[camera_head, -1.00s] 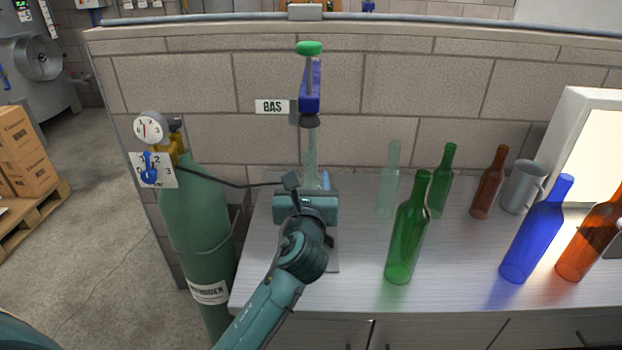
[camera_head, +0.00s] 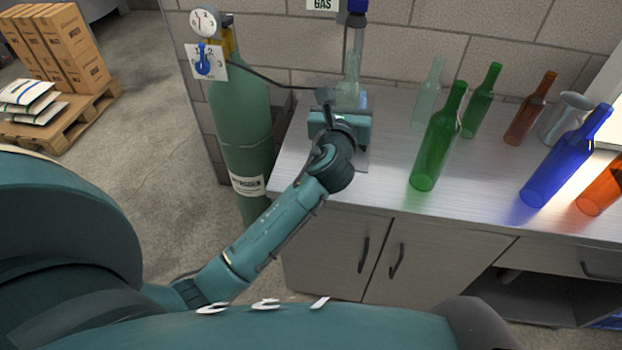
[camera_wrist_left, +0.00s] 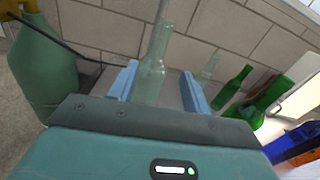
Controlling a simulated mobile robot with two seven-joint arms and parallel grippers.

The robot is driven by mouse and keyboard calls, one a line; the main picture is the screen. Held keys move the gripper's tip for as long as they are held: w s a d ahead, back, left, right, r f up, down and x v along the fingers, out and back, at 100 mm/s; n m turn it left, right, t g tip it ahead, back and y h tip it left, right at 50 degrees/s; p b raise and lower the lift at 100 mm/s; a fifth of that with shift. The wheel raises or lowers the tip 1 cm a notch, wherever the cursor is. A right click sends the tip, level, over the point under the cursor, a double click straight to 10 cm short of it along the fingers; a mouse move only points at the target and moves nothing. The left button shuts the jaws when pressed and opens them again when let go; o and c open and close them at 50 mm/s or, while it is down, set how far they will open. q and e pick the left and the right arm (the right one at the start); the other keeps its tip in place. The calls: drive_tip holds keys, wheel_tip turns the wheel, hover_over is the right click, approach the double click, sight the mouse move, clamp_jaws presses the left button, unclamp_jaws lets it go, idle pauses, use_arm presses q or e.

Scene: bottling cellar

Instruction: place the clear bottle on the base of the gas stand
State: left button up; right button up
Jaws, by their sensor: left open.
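A clear bottle (camera_head: 348,88) stands upright below the blue head (camera_head: 357,7) of the gas stand, its lower part hidden by my gripper. My left gripper (camera_head: 345,102) is in front of it, jaws open. In the left wrist view the clear bottle (camera_wrist_left: 151,78) is between the two blue fingers of my left gripper (camera_wrist_left: 160,76), with a gap visible on the right side. The grey base of the gas stand (camera_head: 361,161) shows only at its front; the bottle's contact with it is hidden. My right gripper is not in view.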

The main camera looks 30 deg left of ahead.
use_arm(q)
drive_tip(key=s+d+f+n+g+h, duration=0.1)
drive_tip(key=s+f+n+g+h, duration=0.1)
drive_tip(key=s+f+n, duration=0.65)
drive_tip(key=s+d+f+n+g+h, duration=0.25)
drive_tip(key=s+f+n, duration=0.35)
drive_tip(key=f, duration=0.5)
drive_tip(key=s+f+n+g+h, duration=0.1)
drive_tip(key=s+f+n, duration=0.2)
drive_tip(key=s+n, duration=0.4)
drive_tip(key=s+f+n+g+h, duration=0.1)
drive_tip(key=s+f+n, duration=0.2)
drive_tip(key=s+n, duration=0.4)
drive_tip(key=shift+d+f+n+g+h, duration=0.35)
drive_tip(key=shift+d+f+n, duration=0.05)
drive_tip(key=shift+n, duration=0.15)
